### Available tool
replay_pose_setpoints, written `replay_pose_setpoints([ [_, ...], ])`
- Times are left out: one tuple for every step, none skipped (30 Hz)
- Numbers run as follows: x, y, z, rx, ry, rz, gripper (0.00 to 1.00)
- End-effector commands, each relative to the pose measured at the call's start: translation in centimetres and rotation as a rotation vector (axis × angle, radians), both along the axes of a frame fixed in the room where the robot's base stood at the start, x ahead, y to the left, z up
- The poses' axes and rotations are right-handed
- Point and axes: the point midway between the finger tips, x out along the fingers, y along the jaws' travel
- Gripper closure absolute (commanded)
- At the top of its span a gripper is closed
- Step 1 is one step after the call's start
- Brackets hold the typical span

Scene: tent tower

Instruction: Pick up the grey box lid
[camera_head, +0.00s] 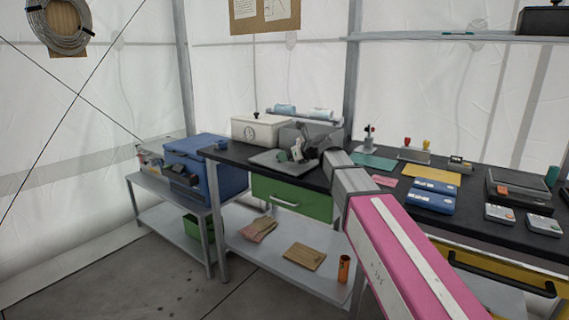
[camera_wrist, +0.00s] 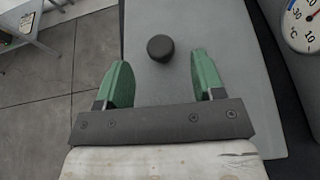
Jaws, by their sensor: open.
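The grey box lid (camera_head: 268,163) lies flat on the dark tabletop near its left end. In the wrist view the lid (camera_wrist: 235,110) is a smooth grey plate with a round dark knob (camera_wrist: 160,48). My gripper (camera_wrist: 160,62) is open, its two green fingers apart on either side of the knob's line, with the knob just beyond the fingertips. Nothing is between the fingers. In the head view my gripper (camera_head: 297,152) is over the lid, and my wrist hides part of the lid's right side. The exact height above the lid cannot be told.
A grey box (camera_head: 297,135) and a cream box (camera_head: 255,131) stand behind the lid. A dial thermometer (camera_wrist: 306,24) is close at the right in the wrist view. A blue cooler (camera_head: 225,182) stands on a lower table to the left. Blue cases (camera_head: 430,202) lie to the right.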

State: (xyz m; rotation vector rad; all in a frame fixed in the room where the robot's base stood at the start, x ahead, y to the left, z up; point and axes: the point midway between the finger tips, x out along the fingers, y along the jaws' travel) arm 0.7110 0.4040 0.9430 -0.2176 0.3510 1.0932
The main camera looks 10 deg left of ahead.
Motion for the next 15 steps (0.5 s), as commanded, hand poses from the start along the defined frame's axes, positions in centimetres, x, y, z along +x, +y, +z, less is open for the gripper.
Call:
replay_pose_setpoints([
  [0.5, 0.8, -0.4, -0.001, 0.001, 0.002, 0.38],
  [0.7, 1.1, -0.7, -0.001, 0.002, 0.001, 0.38],
  [1.0, 1.6, -0.9, 0.0, 0.002, 0.001, 0.38],
  [1.2, 1.9, -1.0, 0.0, 0.002, 0.001, 0.38],
  [1.3, 2.2, -1.1, -0.001, 0.001, 0.001, 0.38],
  [1.4, 2.5, -1.3, 0.0, 0.0, 0.001, 0.38],
  [1.4, 2.6, -1.3, 0.0, 0.0, 0.001, 0.38],
  [1.5, 2.7, -1.4, 0.0, 0.0, 0.001, 0.38],
  [1.4, 2.8, -1.4, 0.0, 0.0, 0.0, 0.38],
  [1.4, 2.7, -1.4, 0.0, 0.0, 0.0, 0.38],
  [1.4, 2.7, -1.4, 0.0, 0.0, 0.0, 0.38],
  [1.4, 2.7, -1.4, 0.0, 0.0, 0.0, 0.38],
  [1.4, 2.7, -1.4, 0.0, 0.0, 0.0, 0.38],
  [1.4, 2.7, -1.4, 0.0, 0.0, 0.0, 0.38],
  [1.4, 2.7, -1.4, 0.0, 0.0, 0.0, 0.51],
])
